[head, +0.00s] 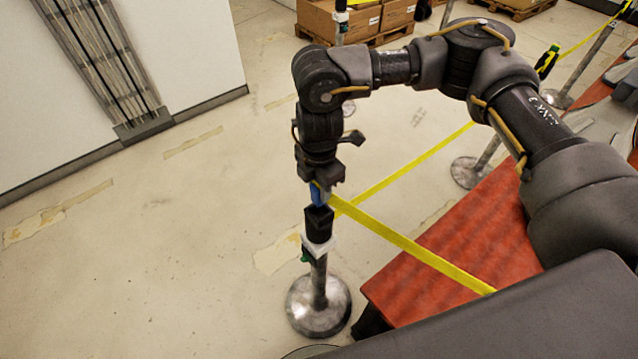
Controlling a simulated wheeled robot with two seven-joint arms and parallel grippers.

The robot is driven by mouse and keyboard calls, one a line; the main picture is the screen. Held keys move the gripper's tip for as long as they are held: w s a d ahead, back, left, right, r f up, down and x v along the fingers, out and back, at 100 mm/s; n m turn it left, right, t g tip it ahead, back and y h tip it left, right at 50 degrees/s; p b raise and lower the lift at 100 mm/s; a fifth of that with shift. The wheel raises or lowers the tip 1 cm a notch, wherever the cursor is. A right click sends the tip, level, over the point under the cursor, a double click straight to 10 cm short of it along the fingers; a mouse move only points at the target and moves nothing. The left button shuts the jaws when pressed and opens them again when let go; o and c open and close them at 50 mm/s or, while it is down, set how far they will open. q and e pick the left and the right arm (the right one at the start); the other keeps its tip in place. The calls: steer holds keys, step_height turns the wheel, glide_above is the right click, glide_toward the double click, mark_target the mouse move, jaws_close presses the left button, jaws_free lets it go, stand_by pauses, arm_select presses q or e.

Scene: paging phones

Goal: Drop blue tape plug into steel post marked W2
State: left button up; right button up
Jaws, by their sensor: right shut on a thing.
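My right gripper (320,180) points down, shut on the blue tape plug (318,195). Only a small blue part of the plug shows below the fingers. The plug is directly over the black head (319,222) of a steel post (319,278), which stands upright on a round metal base. I cannot tell whether the plug's lower end is inside the head or just above it. A white tag (317,247) sits below the head; its marking is not readable. My left gripper is out of view.
Yellow tape (410,245) runs from near the plug down to the right, and another length (405,168) runs back to a further post (487,155). A red surface (450,250) lies right of the post. Boxes on a pallet (355,20) stand behind. The floor at left is clear.

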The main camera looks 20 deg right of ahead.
mark_target(319, 202)
step_height(319, 202, down, 5)
steer(key=b, duration=0.3)
steer(key=shift+f, duration=0.15)
steer(key=shift+p, duration=0.4)
stand_by(1.1)
steer(key=shift+f+b, duration=0.45)
steer(key=shift+f, duration=0.2)
stand_by(0.3)
steer(key=o, duration=0.7)
steer(key=shift+r, duration=0.15)
step_height(319, 202, up, 11)
steer(key=p, duration=1)
